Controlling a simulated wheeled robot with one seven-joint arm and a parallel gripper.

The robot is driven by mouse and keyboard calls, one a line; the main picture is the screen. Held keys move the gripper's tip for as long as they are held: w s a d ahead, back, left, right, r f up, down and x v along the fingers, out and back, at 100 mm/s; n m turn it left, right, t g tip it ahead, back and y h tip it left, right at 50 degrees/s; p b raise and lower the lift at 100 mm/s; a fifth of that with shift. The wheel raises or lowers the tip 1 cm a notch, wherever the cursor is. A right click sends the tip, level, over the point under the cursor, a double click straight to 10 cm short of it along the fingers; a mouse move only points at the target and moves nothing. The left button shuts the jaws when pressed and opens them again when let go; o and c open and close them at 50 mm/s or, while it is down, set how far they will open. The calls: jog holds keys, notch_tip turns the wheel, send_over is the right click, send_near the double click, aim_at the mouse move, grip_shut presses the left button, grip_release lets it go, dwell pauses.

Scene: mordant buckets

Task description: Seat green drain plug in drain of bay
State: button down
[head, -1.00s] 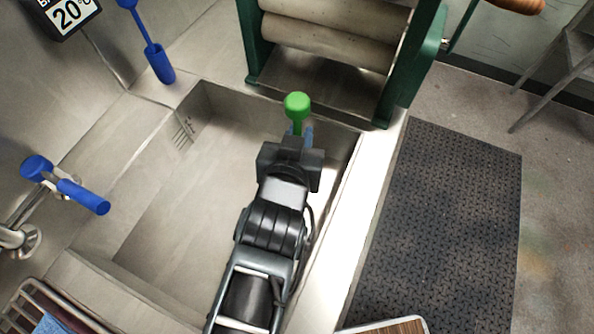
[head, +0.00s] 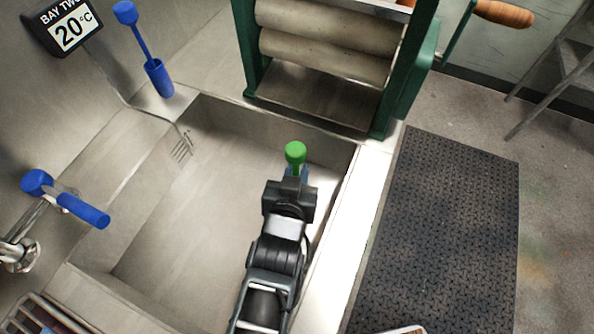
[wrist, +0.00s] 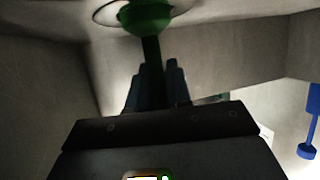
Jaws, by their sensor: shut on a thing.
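The green drain plug (head: 295,153) has a rounded green head and a stem. My gripper (head: 293,173) is shut on the stem, with the head sticking out past the fingertips. The plug and gripper are over the inside of the steel bay (head: 185,215), toward its right side. In the wrist view the plug's green head (wrist: 146,16) is at the top edge, beyond the dark fingers (wrist: 158,80). A thin round rim, perhaps the drain (wrist: 104,12), shows behind the head. I cannot tell the gap between them. No drain shows in the head view.
A green-framed roller press (head: 325,50) stands at the bay's far edge. A "BAY TWO 20°C" display (head: 70,30) hangs upper left. A dark floor mat (head: 440,230) lies right.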

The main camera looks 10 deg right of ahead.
jog(key=c, duration=1.1)
grip_release()
jog(key=shift+o, duration=0.2)
jog(key=shift+r, duration=0.1)
jog(key=shift+s+a, duration=0.2)
jog(key=shift+s, duration=0.2)
jog(key=b+v, duration=0.1)
jog(key=v, duration=0.5)
jog(key=shift+s+r, duration=0.25)
jog(key=shift+r, duration=0.05)
jog(key=shift+a, duration=0.1)
